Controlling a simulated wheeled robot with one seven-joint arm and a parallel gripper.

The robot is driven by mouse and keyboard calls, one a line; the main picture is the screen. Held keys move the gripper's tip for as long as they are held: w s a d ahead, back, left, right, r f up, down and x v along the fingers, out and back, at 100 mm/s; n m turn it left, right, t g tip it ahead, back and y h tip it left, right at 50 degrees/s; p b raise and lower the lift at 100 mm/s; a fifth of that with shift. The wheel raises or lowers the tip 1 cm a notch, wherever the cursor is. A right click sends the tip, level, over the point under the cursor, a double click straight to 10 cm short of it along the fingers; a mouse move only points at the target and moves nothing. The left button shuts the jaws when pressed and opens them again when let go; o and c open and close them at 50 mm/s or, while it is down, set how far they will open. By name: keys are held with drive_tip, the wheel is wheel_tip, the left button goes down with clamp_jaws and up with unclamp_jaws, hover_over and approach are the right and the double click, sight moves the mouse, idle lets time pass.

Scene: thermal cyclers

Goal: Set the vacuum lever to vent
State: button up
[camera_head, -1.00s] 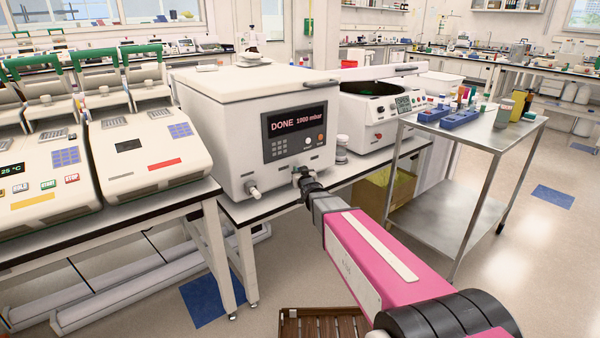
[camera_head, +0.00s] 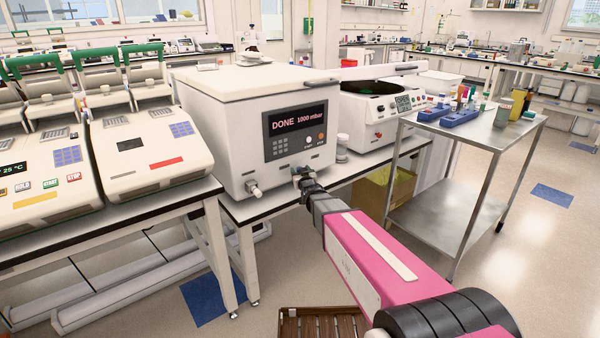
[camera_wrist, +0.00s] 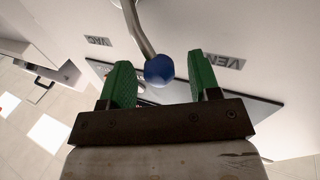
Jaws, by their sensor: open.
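The vacuum lever is a bent metal rod (camera_wrist: 138,30) with a blue ball knob (camera_wrist: 158,70), seen in the wrist view. The knob is between the VAC label (camera_wrist: 98,41) on the left and the VENT label (camera_wrist: 222,62) on the right, and the rod slants toward the VENT side. My gripper (camera_wrist: 160,62) is open, with one green finger on each side of the knob and gaps showing. In the head view my gripper (camera_head: 304,176) is at the lower front of the white vacuum machine (camera_head: 235,140), hiding most of the lever.
The machine's display (camera_head: 297,119) reads DONE with an mbar figure. A white knob fitting (camera_head: 254,189) sticks out left of my gripper. A thermal cycler (camera_head: 150,150) stands to the left, a centrifuge (camera_head: 370,125) behind right, and a metal cart (camera_head: 490,135) to the right.

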drive_tip(key=v, duration=1)
drive_tip(key=s+d+f+m+g+h, duration=0.2)
drive_tip(key=s+d+f+g+h, duration=0.2)
drive_tip(key=s+d+f+g, duration=0.75)
drive_tip(key=s+g, duration=0.2)
drive_tip(key=s, duration=0.2)
drive_tip(key=s+d+f+m+g, duration=0.1)
drive_tip(key=s+d+f+g, duration=0.1)
drive_tip(key=s+g, duration=0.2)
drive_tip(key=shift+s+d+f, duration=0.15)
drive_tip(key=shift+s+d, duration=0.2)
drive_tip(key=shift+s, duration=0.55)
